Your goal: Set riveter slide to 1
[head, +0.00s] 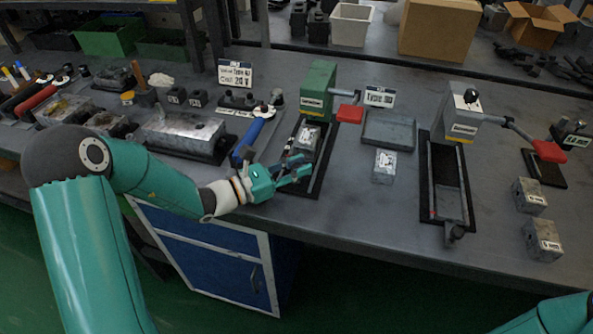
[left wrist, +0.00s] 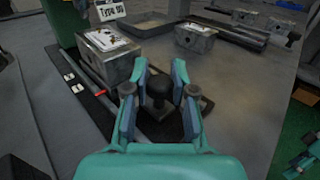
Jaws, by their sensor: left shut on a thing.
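A green press (head: 318,92) with a red-tipped lever (head: 349,113) stands on the bench. A dark slide track (head: 298,183) runs from it toward the front edge, with a metal block (head: 308,140) on it. The block also shows in the left wrist view (left wrist: 110,62). My left gripper (head: 303,171) is at the front end of this track, shut on a black knob (left wrist: 158,88) that stands between its fingers. A teal part of my right arm (head: 552,316) shows at the lower right. A small teal piece at the left wrist view's right edge may be my right gripper (left wrist: 305,157).
A grey press (head: 463,112) with its own track (head: 450,185) and red-tipped lever stands to the right. A shallow grey tray (head: 389,130) and a labelled metal block (head: 384,166) lie between the presses. A blue-handled valve block (head: 183,132) is to the left.

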